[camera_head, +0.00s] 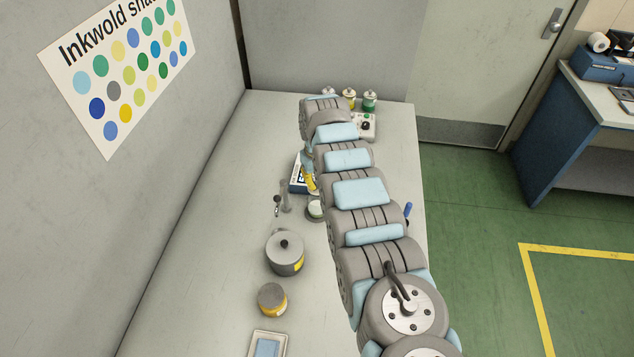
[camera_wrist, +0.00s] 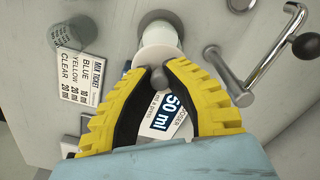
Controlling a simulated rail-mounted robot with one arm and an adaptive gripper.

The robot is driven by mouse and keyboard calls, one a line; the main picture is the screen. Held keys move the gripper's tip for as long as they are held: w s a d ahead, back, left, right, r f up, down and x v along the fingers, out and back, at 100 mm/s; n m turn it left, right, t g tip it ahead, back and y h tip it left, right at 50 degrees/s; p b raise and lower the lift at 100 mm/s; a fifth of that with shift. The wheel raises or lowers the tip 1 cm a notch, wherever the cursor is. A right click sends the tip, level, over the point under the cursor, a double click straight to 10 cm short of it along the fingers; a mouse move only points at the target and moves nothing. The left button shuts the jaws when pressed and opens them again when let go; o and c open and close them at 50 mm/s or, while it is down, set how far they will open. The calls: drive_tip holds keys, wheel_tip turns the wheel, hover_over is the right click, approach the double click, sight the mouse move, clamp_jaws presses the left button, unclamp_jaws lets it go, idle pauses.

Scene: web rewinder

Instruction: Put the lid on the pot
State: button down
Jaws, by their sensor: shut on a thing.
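A grey pot (camera_head: 285,262) with a yellow label stands on the bench. A dark knob (camera_head: 284,243) shows on its top, so it looks lidded. My gripper (camera_head: 309,180) is farther back along the bench, partly hidden by my arm. In the wrist view its yellow fingers (camera_wrist: 158,70) are closed around a small grey knob (camera_wrist: 159,78). I cannot tell what the knob belongs to. A white "50 ml" doser label (camera_wrist: 172,120) shows between the fingers.
A yellow-banded jar (camera_head: 272,299) and a tray (camera_head: 269,344) stand nearer. In the wrist view, a bent metal handle (camera_wrist: 280,58) is at right and a mix ticket (camera_wrist: 83,75) at left. Small bottles (camera_head: 369,100) stand at the back. The bench's left side is clear.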

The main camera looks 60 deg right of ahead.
wheel_tip(320, 180, down, 2)
drive_tip(key=shift+f+b, duration=0.2)
drive_tip(key=shift+b, duration=0.8)
drive_tip(key=shift+f+b, duration=0.6)
drive_tip(key=shift+f, duration=0.35)
drive_tip(key=shift+f, duration=0.15)
idle(1.3)
drive_tip(key=c, duration=0.5)
unclamp_jaws()
drive_tip(key=shift+p, duration=0.35)
drive_tip(key=shift+r+p, duration=3.2)
drive_tip(key=shift+r, duration=0.35)
